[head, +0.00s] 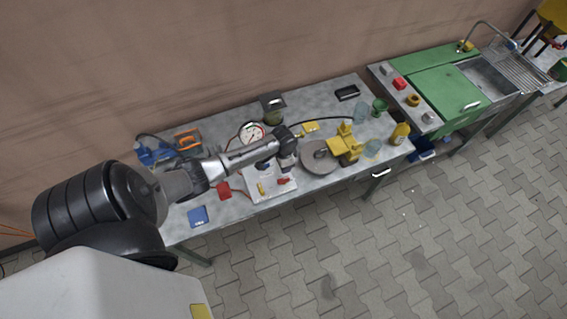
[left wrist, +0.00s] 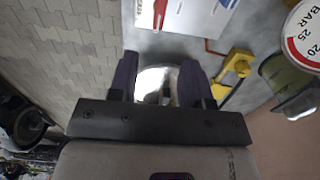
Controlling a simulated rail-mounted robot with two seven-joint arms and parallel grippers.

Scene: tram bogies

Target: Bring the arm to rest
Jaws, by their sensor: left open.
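My left arm reaches in from the left over the grey workbench (head: 228,208). Its gripper (head: 288,164) points down over the bench, near the white board (head: 262,193) with red and yellow parts and just left of the round grey disc (head: 318,160). In the left wrist view the two purple-dark fingers (left wrist: 158,65) stand apart. A shiny rounded surface shows between them; I cannot tell what it is, and no object is clearly gripped. My right gripper is not in view.
A yellow machine part (head: 343,146), a yellow bottle (head: 400,133), a gauge (head: 251,134), an orange-handled tool (head: 187,139) and a blue box (head: 198,216) lie on the bench. A green-topped sink unit (head: 445,90) stands at right. Paved floor (head: 370,250) in front is clear.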

